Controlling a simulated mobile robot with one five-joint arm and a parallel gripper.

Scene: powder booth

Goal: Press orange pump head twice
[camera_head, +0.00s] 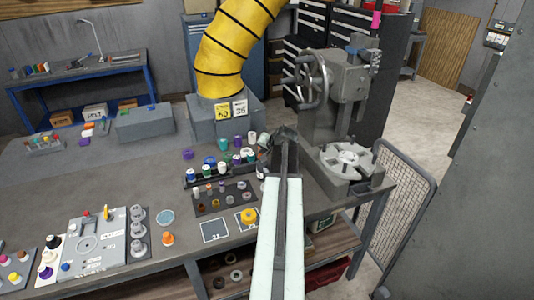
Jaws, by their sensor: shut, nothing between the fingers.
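My gripper (283,142) is at the far end of my pale arm, low over the back right of the bench. It is shut and empty, and its fingertips are small and dark here. A yellow-orange round head (248,215) sits on a dark marked square near the bench's front edge, just left of my arm. I cannot tell for sure which of the two is the pump head. My gripper is beyond both and touches neither.
A rack of small bottles (222,168) stands left of my gripper. A grey press machine (345,110) stands to the right. A yellow hose (230,50) rises behind from a grey box. A grey panel (88,244) with knobs lies front left. An empty marked square (215,230) lies near the front edge.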

